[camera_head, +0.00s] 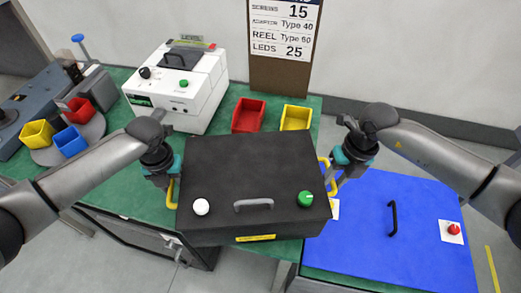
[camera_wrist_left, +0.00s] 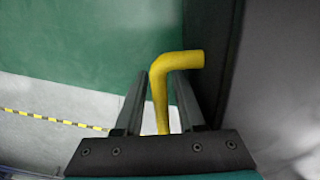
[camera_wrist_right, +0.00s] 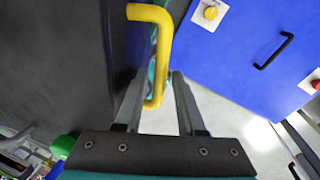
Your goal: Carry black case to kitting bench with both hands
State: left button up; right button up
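The black case (camera_head: 250,165) is at the front right of the green bench (camera_head: 140,195) in the head view, with a grey front handle, a white knob and a green knob on it. My left gripper (camera_head: 170,185) is at its left side handle; in the left wrist view the yellow handle (camera_wrist_left: 160,90) stands between the open fingers (camera_wrist_left: 155,110). My right gripper (camera_head: 335,170) is at its right side; in the right wrist view the other yellow handle (camera_wrist_right: 160,50) reaches between the open fingers (camera_wrist_right: 157,105), nearer the left finger. Whether the case touches the bench is unclear.
A blue-topped surface (camera_head: 365,250) with a black handle and red button lies to the right. A white machine (camera_head: 180,85), a red bin (camera_head: 248,115) and a yellow bin (camera_head: 296,118) stand behind the case. A sign board (camera_head: 283,80) rises at the back.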

pick_arm(q)
jog(key=shift+o, duration=0.4)
jog(key=shift+d, duration=0.1)
pick_arm(e)
jog(key=shift+o, duration=0.4)
pick_arm(q)
jog(key=shift+r, duration=0.1)
pick_arm(e)
jog(key=shift+a, duration=0.1)
pick_arm(q)
notch_tip(320, 180, up, 8)
jog(key=shift+f, duration=0.15)
pick_arm(e)
jog(key=shift+r, duration=0.1)
notch_tip(320, 180, up, 12)
jog(key=d, duration=0.2)
jog(key=shift+d, duration=0.15)
jog(key=shift+w+f, duration=0.1)
jog(key=shift+f, duration=0.1)
